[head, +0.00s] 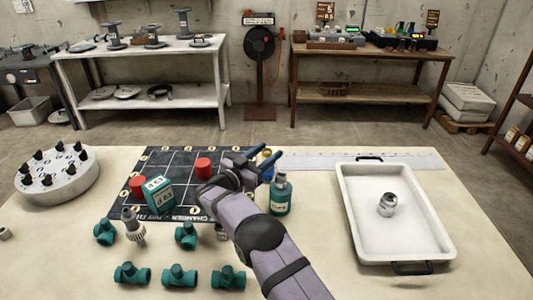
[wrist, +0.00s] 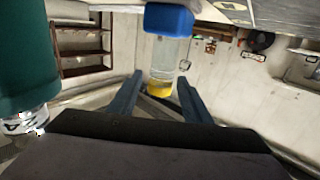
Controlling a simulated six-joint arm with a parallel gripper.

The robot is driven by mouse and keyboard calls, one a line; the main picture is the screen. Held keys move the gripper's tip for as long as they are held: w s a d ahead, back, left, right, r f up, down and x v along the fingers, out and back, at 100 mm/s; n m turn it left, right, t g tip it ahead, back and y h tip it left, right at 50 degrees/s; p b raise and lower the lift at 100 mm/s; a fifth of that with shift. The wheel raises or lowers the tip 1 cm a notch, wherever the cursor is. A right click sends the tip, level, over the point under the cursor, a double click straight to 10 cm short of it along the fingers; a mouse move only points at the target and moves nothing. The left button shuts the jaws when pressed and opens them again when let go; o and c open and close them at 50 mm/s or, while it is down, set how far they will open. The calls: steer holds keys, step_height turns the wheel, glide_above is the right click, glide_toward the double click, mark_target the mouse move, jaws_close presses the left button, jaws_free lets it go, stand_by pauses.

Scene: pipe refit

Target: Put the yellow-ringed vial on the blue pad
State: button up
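The yellow-ringed vial (wrist: 166,55) is clear, with a yellow band at the end nearest my gripper. In the wrist view, which looks upside down, a blue block-like piece (wrist: 168,18) adjoins its far end. I cannot tell whether this is the blue pad or part of the vial. My gripper (wrist: 159,77) is open, with its fingers on either side of the yellow end and gaps showing. In the head view my gripper (head: 265,163) partly hides the vial (head: 267,153), beyond the teal bottle. No separate blue pad is clear.
A teal bottle (head: 280,197) stands close to my gripper; it fills the left of the wrist view (wrist: 25,60). A teal box (head: 157,194) and red cylinders stand on the dark grid mat (head: 175,160). A white tray (head: 350,220) is at right. Several green pipe fittings lie in front.

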mark_target(264, 154)
steer(key=shift+r, duration=0.1)
steer(key=shift+r, duration=0.15)
steer(key=shift+s+a, duration=0.2)
steer(key=shift+a, duration=0.05)
steer(key=b+v, duration=0.1)
steer(key=v, duration=0.6)
steer(key=shift+d, duration=0.1)
